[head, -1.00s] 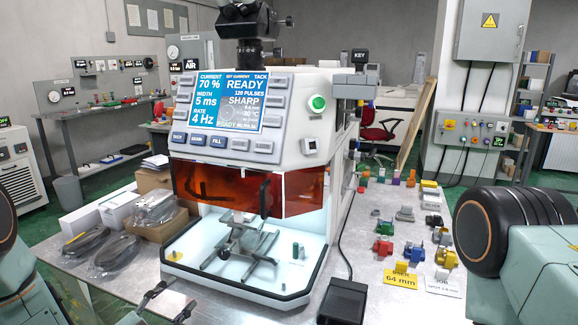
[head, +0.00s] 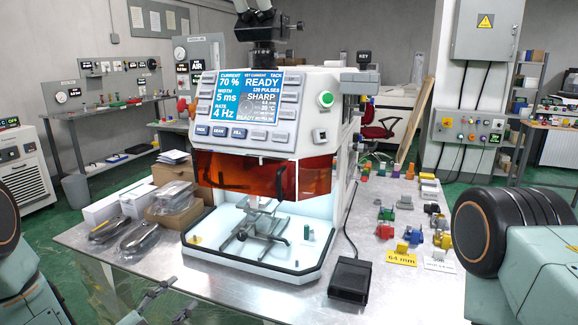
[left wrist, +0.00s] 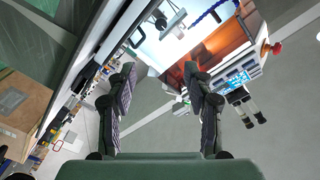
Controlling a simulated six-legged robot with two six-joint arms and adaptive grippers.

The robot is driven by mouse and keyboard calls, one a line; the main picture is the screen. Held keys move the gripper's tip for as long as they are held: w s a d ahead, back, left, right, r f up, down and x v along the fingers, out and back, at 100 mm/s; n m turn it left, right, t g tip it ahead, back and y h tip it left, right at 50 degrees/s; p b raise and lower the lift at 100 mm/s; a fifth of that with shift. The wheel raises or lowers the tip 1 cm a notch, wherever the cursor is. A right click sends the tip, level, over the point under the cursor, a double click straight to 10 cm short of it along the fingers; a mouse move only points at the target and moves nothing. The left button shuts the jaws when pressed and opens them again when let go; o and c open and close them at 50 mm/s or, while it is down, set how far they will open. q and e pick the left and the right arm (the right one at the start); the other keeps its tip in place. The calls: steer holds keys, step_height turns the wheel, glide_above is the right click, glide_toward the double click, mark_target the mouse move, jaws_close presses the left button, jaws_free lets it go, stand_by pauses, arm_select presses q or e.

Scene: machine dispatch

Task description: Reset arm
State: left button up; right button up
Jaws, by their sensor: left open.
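My left gripper (head: 170,300) is low in the head view, in front of the near left edge of the metal table. In the left wrist view its two fingers (left wrist: 160,76) stand apart with nothing between them, so it is open and empty. The white welding machine (head: 262,125) stands on the table beyond it, with a lit screen and an orange shield. The machine also shows tilted in the left wrist view (left wrist: 185,50). My right arm shows at the right edge, but its gripper is out of view.
The metal table (head: 240,300) holds bagged parts (head: 140,238) and cardboard boxes at the left. A black foot pedal (head: 350,279) lies at the front. Several small coloured parts and a yellow 64 mm label (head: 402,259) are at the right.

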arm_select(q)
steer(key=s+f+n+g+y, duration=0.5)
steer(key=s+f+n+g, duration=0.5)
steer(key=s+f, duration=0.6)
steer(key=s+f+n+g+y+b, duration=0.1)
steer(key=s+f+n+g, duration=0.1)
steer(key=s, duration=0.9)
steer(key=s+f+n+g+y+b, duration=0.1)
steer(key=s+g, duration=0.3)
steer(key=s, duration=0.7)
steer(key=shift+d+f+n+y, duration=0.25)
steer(key=shift+f+n+y, duration=0.05)
steer(key=shift+f+n, duration=0.45)
